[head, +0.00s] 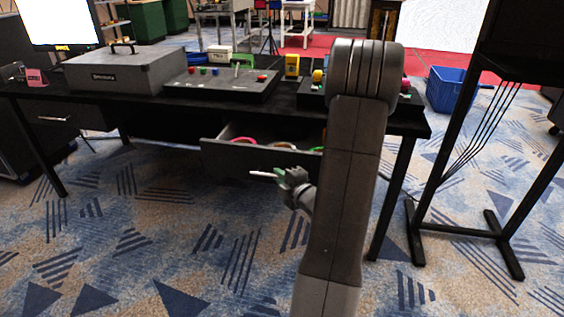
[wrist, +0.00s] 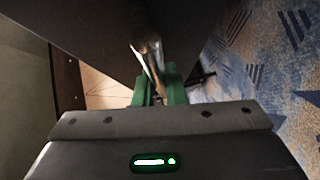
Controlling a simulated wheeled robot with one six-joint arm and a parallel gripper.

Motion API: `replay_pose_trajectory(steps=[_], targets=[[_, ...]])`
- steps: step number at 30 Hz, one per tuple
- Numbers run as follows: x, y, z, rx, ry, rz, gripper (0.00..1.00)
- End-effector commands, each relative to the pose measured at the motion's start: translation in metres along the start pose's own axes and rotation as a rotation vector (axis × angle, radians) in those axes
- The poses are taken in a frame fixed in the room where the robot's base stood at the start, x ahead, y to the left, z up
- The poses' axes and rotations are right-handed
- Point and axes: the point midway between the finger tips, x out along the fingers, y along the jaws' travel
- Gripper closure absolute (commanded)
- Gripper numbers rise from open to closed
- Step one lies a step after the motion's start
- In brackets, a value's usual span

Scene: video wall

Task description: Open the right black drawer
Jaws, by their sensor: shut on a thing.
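The black drawer (head: 225,157) under the right part of the black desk stands pulled out, with its inside showing from above. Its silver handle (head: 262,174) sticks out on the front, and it also shows in the wrist view (wrist: 147,48). My gripper (head: 284,175) is at the drawer front, partly behind my own arm. In the wrist view its green fingers (wrist: 160,88) are shut on the handle. The right end of the drawer is hidden behind my arm.
Colourful items (head: 245,140) lie in the drawer. On the black desk (head: 140,98) stand a grey case (head: 125,70) and a control panel (head: 220,84). A black stand (head: 440,150) is to the right, a blue basket (head: 448,90) behind. The carpet in front is clear.

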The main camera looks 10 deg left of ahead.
Motion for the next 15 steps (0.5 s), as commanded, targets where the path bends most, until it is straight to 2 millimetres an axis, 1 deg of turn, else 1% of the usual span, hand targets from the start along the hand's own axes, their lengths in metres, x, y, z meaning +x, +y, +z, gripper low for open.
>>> replay_pose_trajectory(steps=[1,6,12,15], targets=[[-0.011,-0.004,-0.011,0.004,-0.001,-0.003,1.00],[-0.044,-0.013,-0.043,0.004,-0.001,-0.003,1.00],[-0.078,-0.024,-0.077,0.003,-0.001,-0.002,1.00],[-0.091,-0.028,-0.091,0.002,0.000,-0.002,1.00]])
